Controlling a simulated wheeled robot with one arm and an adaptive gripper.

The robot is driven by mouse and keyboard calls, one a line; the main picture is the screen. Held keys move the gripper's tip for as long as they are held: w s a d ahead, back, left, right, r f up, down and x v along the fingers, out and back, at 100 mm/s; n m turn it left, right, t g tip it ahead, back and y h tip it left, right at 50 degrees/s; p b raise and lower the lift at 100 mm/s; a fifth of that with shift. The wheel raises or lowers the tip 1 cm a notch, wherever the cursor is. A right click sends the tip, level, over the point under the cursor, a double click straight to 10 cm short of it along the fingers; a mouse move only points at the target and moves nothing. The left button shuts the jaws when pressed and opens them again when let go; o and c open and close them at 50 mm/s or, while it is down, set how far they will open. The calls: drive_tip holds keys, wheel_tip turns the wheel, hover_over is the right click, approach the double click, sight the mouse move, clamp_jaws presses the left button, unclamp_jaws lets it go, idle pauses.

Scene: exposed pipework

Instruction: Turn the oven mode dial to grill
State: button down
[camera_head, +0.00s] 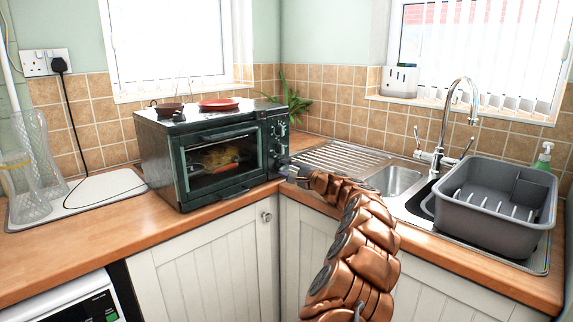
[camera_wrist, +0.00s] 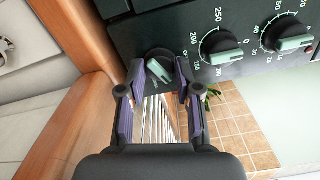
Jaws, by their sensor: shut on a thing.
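The dark green oven (camera_head: 210,150) stands on the corner worktop, with a column of dials (camera_head: 280,132) on the right of its front. My gripper (camera_head: 287,170) is at the lowest dial in the head view. In the wrist view my gripper (camera_wrist: 159,74) has its purple-padded fingers on either side of that dial (camera_wrist: 158,56), shut on its pale green grip. Its markings are mostly hidden, so its setting cannot be read. Two further dials, a middle one (camera_wrist: 221,46) and an outer one (camera_wrist: 285,36), have number scales and are clear of the fingers.
A red dish (camera_head: 218,104) and a small brown pan (camera_head: 168,109) sit on the oven. The sink's drainer (camera_head: 340,157) is just right of my gripper, with a grey basin (camera_head: 497,210) farther right. The wooden worktop edge (camera_wrist: 65,130) lies close beside the fingers.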

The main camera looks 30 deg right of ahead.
drive_tip(key=m+p, duration=0.3)
drive_tip(key=m, duration=0.2)
drive_tip(key=shift+r+m+p, duration=0.1)
drive_tip(key=shift+m+p, duration=0.2)
drive_tip(key=m+p, duration=0.3)
drive_tip(key=m, duration=0.2)
drive_tip(key=shift+f+m, duration=0.2)
drive_tip(key=shift+m, duration=0.1)
drive_tip(key=c, duration=0.8)
unclamp_jaws()
drive_tip(key=shift+s, duration=0.1)
drive_tip(key=shift+s+d, duration=0.25)
drive_tip(key=shift+s, duration=0.35)
drive_tip(key=v, duration=1)
drive_tip(key=shift+s, duration=0.25)
